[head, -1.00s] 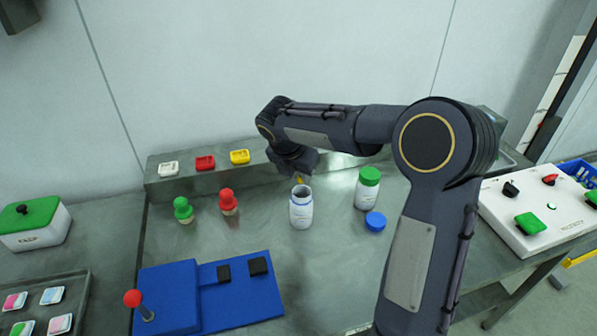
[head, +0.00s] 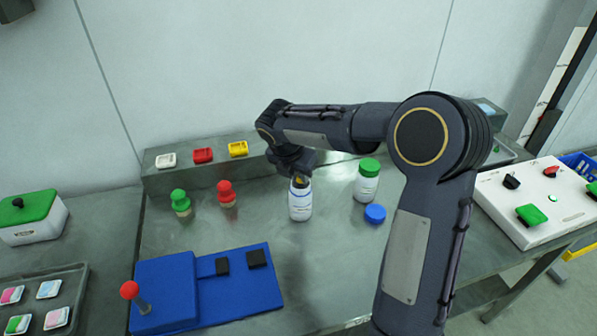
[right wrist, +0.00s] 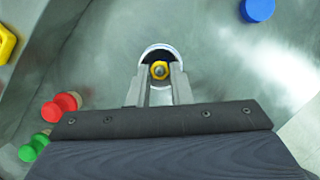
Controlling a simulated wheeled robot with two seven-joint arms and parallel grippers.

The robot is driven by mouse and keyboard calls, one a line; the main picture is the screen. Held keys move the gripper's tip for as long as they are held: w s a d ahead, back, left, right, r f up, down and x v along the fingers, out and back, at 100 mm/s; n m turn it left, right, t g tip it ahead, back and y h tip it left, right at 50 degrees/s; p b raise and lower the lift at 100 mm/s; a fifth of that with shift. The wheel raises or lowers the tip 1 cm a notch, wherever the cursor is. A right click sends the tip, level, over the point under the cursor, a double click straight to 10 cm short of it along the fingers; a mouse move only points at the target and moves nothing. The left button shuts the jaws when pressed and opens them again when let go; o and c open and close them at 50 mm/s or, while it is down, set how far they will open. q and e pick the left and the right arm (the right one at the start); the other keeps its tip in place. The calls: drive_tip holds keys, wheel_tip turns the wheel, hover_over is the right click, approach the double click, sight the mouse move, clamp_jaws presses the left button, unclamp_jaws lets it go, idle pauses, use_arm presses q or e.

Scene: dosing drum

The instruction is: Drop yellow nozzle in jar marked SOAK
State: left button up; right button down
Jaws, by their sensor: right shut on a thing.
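The yellow nozzle (right wrist: 159,70) is held between the fingertips of my right gripper (right wrist: 160,78), which is shut on it. In the right wrist view it sits within the round mouth of an open white jar (right wrist: 153,50). In the head view, the right gripper (head: 300,176) is directly over that open jar (head: 300,206), which stands upright on the table. The fingertips and nozzle are mostly hidden there by the wrist and jar rim. The jar's label is too small to read. My left gripper is not in view.
A white jar with a green lid (head: 367,180) and a loose blue lid (head: 375,213) are right of the open jar. Green (head: 180,202) and red (head: 226,193) nozzles stand to its left. A blue lever base (head: 240,294) lies in front. A white switch box (head: 530,200) is at right.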

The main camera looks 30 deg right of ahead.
sight(299, 179)
idle(0.7)
idle(0.3)
drive_tip(key=c, duration=0.7)
unclamp_jaws()
drive_tip(key=shift+c, duration=0.2)
drive_tip(key=shift+p, duration=0.3)
wheel_tip(299, 179, up, 8)
drive_tip(key=p, duration=0.7)
drive_tip(key=shift+p, duration=0.35)
